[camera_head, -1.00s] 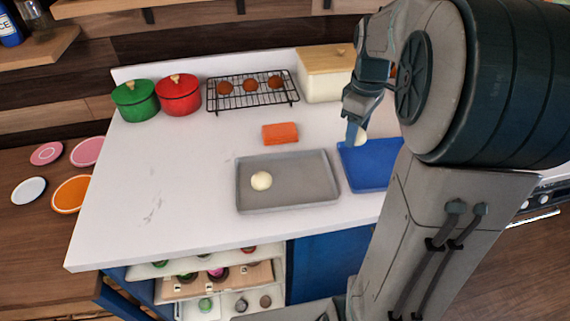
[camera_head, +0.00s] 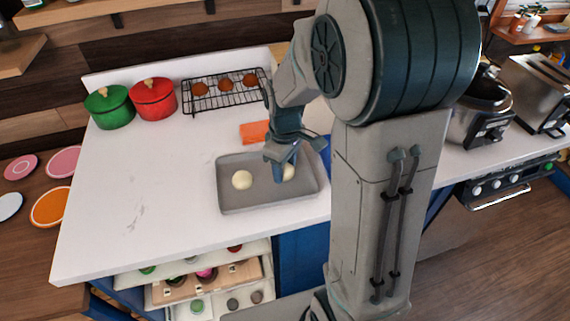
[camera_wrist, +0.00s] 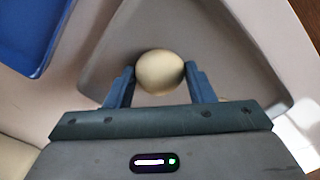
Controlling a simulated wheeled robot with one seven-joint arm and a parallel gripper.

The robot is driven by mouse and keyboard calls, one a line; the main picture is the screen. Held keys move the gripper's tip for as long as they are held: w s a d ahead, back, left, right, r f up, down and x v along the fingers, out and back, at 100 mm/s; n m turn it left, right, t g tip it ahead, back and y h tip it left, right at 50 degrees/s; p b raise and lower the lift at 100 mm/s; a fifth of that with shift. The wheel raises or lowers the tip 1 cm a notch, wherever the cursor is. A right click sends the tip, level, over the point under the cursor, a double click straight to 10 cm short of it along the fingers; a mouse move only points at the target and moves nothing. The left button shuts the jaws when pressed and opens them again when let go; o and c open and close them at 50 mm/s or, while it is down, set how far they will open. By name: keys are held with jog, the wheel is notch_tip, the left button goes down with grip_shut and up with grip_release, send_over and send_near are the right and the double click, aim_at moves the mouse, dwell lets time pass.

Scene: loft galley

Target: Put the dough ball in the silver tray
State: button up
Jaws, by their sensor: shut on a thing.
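A pale dough ball (camera_wrist: 160,72) sits between the two blue fingers of my gripper (camera_wrist: 159,86) in the wrist view. The head view shows my gripper (camera_head: 283,172) over the right half of the silver tray (camera_head: 262,202), with the held dough ball (camera_head: 289,173) partly hidden by a finger. I cannot tell whether the held ball touches the tray floor. Another dough ball (camera_head: 242,180) lies in the left half of the tray. The grey tray floor also shows behind the held ball in the wrist view (camera_wrist: 215,50).
An orange block (camera_head: 254,131) lies behind the tray. A blue board (camera_wrist: 30,30) lies beside the tray, mostly hidden by my arm in the head view. A black rack (camera_head: 226,97) and red pot (camera_head: 153,98) stand at the back. The counter's left (camera_head: 130,190) is clear.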

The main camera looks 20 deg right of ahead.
jog(key=shift+f, duration=0.2)
jog(key=o, duration=1)
jog(key=shift+c, duration=0.2)
notch_tip(320, 180, up, 12)
jog(key=s+f+m+t, duration=0.1)
jog(key=s+m+t, duration=0.2)
jog(key=s+m, duration=0.5)
jog(key=s, duration=0.6)
jog(key=shift+s+a, duration=0.15)
jog(key=shift+s, duration=0.15)
jog(key=shift+f, duration=0.1)
